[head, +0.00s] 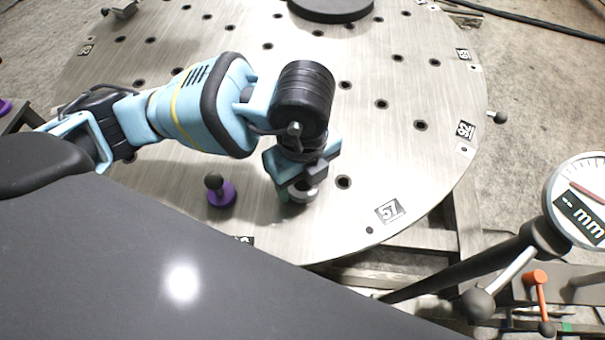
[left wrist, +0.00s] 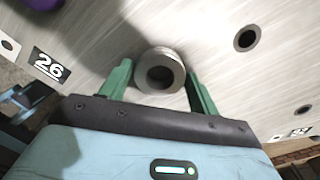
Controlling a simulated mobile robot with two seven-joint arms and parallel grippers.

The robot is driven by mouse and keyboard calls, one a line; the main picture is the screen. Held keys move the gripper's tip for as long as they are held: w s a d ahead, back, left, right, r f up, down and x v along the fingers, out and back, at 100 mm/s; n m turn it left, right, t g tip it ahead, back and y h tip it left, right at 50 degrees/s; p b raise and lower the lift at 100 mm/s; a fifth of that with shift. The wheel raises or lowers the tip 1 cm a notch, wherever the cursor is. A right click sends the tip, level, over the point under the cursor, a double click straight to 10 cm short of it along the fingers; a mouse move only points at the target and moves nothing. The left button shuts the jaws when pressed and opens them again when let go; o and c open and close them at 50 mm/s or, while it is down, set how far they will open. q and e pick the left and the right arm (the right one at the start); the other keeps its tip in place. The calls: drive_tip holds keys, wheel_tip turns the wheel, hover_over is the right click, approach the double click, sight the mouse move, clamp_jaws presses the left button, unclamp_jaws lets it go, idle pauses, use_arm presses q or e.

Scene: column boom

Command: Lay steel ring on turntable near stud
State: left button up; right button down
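The steel ring (left wrist: 174,62) is a short, thick-walled ring with a dark hole. In the left wrist view it sits between the green fingertips of my left gripper (left wrist: 160,76), which appear to touch it on both sides. In the head view my left gripper (head: 300,190) points down close over the turntable (head: 400,160), with the ring (head: 306,194) partly hidden by a finger. I cannot tell whether the ring touches the turntable. A purple stud with a black ball top (head: 221,194) stands upright to the left of the ring. My right gripper is out of view.
The turntable has several dark holes and number labels, one reading 57 (head: 390,210). A black disc (head: 330,8) lies at the back. A dial gauge (head: 580,205) on a dark rod stands at the right, beyond the turntable edge. The turntable's right part is clear.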

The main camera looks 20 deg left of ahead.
sight(302, 183)
use_arm(q)
drive_tip(key=shift+o, duration=1)
drive_tip(key=shift+r, duration=0.5)
wheel_tip(302, 183, up, 11)
drive_tip(key=p, duration=0.2)
drive_tip(key=shift+r, duration=0.2)
